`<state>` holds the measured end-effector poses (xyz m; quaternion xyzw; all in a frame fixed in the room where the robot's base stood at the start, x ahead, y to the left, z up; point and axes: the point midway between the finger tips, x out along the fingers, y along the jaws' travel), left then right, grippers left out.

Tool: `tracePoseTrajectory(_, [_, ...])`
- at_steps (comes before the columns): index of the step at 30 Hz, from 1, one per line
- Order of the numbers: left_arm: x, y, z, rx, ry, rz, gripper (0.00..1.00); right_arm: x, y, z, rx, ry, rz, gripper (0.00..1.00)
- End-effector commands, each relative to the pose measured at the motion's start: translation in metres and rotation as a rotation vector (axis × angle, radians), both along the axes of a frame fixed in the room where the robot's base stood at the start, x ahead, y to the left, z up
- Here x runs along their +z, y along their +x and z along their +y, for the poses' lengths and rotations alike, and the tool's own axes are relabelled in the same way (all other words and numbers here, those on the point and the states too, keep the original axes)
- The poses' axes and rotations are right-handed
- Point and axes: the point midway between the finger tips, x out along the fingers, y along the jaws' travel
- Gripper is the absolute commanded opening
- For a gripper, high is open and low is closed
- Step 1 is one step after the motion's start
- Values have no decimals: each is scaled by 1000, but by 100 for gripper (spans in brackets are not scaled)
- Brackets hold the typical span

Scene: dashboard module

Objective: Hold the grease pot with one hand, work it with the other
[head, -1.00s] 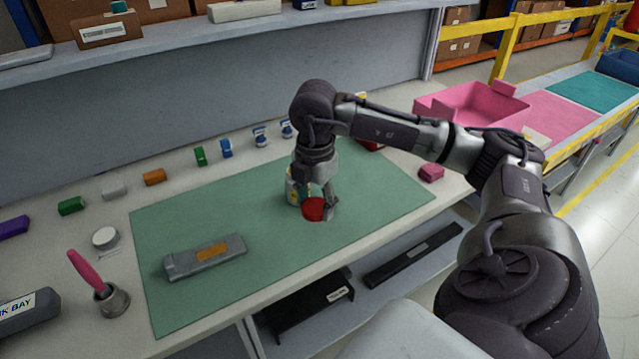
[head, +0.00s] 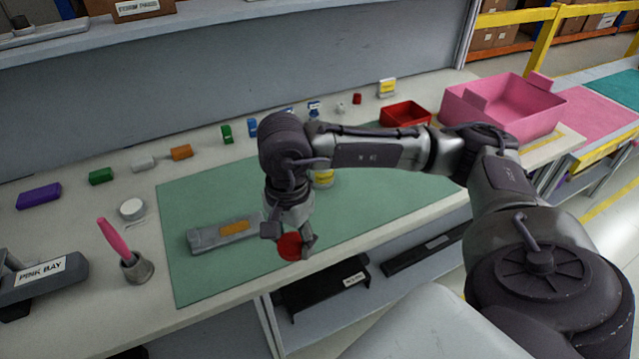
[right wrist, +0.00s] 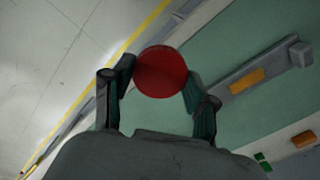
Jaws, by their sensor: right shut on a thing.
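My right gripper (head: 285,243) is shut on a red round piece (head: 290,246) that looks like a lid. In the right wrist view, the red piece (right wrist: 161,72) sits between the two fingertips, with mat and floor behind it. The gripper holds it near the front edge of the green mat. A pale pot with a yellow label (head: 323,178), likely the grease pot, stands on the mat behind my right arm, apart from the gripper and partly hidden. My left gripper is not in view.
A grey bar with an orange label (head: 225,236) lies on the mat (head: 205,285), left of the gripper. A pink-handled tool (head: 113,238) stands in a grey cup (head: 137,268). Small coloured blocks line the back. A red tray (head: 405,114) and pink bin (head: 502,103) are right.

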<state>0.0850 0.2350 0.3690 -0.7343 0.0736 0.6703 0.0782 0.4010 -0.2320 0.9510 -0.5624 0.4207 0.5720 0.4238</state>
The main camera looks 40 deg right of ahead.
Motion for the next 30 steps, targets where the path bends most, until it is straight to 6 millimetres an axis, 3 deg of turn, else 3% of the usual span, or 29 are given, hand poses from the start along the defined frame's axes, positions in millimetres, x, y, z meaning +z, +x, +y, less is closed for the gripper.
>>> tracePoseTrajectory(6, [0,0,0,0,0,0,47,-2,-11,25,701,-1,-12,41])
tracePoseTrajectory(12, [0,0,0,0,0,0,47,-4,-19,38,1127,-5,-15,41])
tracePoseTrajectory(18, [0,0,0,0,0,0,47,-4,-21,42,1277,-5,-15,41])
tracePoseTrajectory(25, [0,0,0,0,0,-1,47,-4,-21,42,1283,-5,-14,41])
tracePoseTrajectory(27, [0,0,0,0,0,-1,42,-4,-21,42,1282,-5,-14,41])
tracePoseTrajectory(30, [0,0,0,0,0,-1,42,-4,-21,41,1281,-5,-14,41])
